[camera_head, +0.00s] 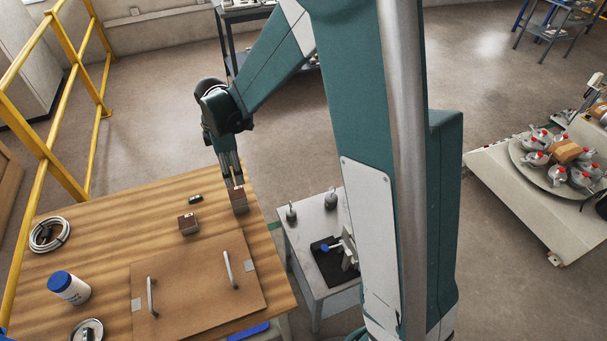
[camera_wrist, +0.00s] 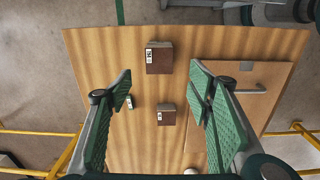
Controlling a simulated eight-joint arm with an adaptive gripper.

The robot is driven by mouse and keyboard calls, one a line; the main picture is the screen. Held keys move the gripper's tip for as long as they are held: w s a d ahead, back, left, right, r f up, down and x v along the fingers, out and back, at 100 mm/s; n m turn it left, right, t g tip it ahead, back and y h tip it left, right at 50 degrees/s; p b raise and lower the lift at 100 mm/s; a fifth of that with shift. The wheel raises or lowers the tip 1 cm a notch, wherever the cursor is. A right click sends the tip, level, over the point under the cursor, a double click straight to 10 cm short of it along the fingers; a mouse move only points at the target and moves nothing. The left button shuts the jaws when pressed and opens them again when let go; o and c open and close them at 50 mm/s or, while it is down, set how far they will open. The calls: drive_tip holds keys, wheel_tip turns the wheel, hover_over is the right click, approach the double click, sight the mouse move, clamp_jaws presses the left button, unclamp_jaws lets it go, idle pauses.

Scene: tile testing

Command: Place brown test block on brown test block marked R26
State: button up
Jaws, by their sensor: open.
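Two brown test blocks stand on the wooden table (camera_head: 90,232). One block (camera_head: 239,200) is near the table's right edge, just below my gripper's tips in the head view; it is the larger block (camera_wrist: 160,62) at the top of the wrist view. The other block (camera_head: 188,225) is to its left and nearer the board; it is the smaller block (camera_wrist: 167,117) in the wrist view. Both carry white labels too small to read, so I cannot tell which is R26. My gripper (camera_head: 232,178) points down, its fingers (camera_wrist: 162,90) spread and empty.
A brown board (camera_head: 195,285) with two handles lies on the table's front part. A small dark item (camera_head: 195,199) lies near the blocks. A blue-lidded jar (camera_head: 69,287) and coiled cable (camera_head: 49,234) are at left. A metal side table (camera_head: 310,240) stands to the right.

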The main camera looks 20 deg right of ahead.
drive_tip(key=s+d+r+m+t, duration=0.2)
drive_tip(key=s+d+r+m, duration=0.3)
drive_tip(key=r, duration=0.3)
drive_tip(key=s+d+r+m+t, duration=0.1)
drive_tip(key=s+d+r+m, duration=0.25)
drive_tip(key=s+r, duration=0.4)
drive_tip(key=s+d+r+m+t, duration=0.2)
drive_tip(key=s+d+m, duration=0.2)
drive_tip(key=s, duration=0.4)
drive_tip(key=s+d+r+m+t, duration=0.2)
drive_tip(key=s+d+m, duration=0.2)
drive_tip(key=s, duration=0.4)
drive_tip(key=shift+s+m, duration=0.2)
drive_tip(key=shift+m, duration=0.35)
idle(0.4)
